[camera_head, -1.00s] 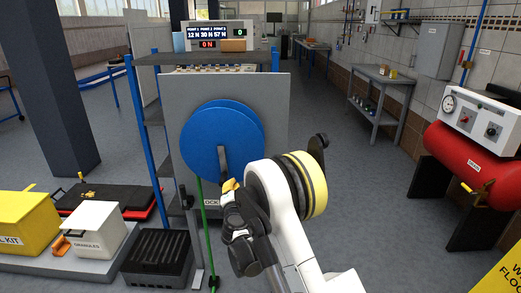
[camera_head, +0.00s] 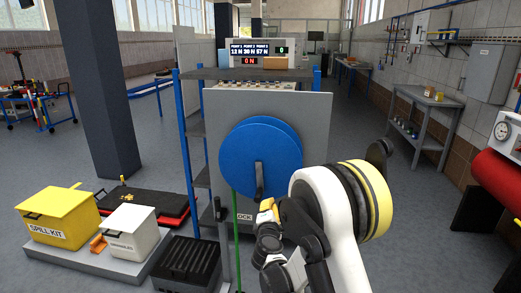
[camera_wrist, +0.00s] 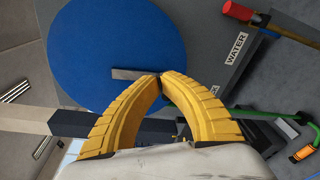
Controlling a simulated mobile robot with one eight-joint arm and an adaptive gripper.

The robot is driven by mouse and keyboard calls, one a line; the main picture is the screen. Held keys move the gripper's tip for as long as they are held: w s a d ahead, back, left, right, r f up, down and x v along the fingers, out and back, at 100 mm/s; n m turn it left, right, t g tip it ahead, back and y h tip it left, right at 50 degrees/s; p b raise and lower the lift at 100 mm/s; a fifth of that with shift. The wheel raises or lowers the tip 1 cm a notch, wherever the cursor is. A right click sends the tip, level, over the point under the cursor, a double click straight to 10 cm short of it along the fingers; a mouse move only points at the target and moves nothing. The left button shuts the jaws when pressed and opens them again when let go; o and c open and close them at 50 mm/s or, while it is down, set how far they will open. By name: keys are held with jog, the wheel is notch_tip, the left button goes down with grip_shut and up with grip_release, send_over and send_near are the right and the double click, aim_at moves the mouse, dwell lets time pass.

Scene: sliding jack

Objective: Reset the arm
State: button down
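My gripper (camera_head: 265,204) is just in front of the lower part of a blue disc (camera_head: 250,158) with a short dark lever (camera_head: 259,181) on its face. In the wrist view, the yellow fingers (camera_wrist: 160,77) curve inward and their tips meet, with nothing visible between them. The disc fills the upper left there (camera_wrist: 120,35), and the grey lever (camera_wrist: 133,75) ends at or just behind the fingertips. I cannot tell if they touch. My arm hides part of the area right of the disc.
A grey panel (camera_head: 310,120) stands behind the disc, beside a shelf rack (camera_head: 195,140). A yellow spill kit box (camera_head: 60,220), a white granules box (camera_head: 130,232) and a black crate (camera_head: 190,262) are at lower left. A red tank (camera_head: 497,178) is at right. The middle-right floor is clear.

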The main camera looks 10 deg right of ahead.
jog(key=s+d+r+m+g, duration=0.35)
jog(key=s+r+m, duration=0.25)
jog(key=s, duration=0.3)
jog(key=s+d+r+m+g, duration=0.2)
jog(key=s+d+r+m, duration=0.35)
jog(key=s, duration=0.25)
jog(key=s+a+f+m+g+y, duration=0.2)
jog(key=s+m, duration=0.2)
jog(key=s, duration=0.8)
jog(key=s+a+f+m+g+y, duration=0.1)
jog(key=s+a+m, duration=0.2)
jog(key=s, duration=0.9)
jog(key=shift+s+f+m+g+y, duration=0.15)
jog(key=shift+f+m+g+y, duration=0.25)
jog(key=shift+m, duration=0.35)
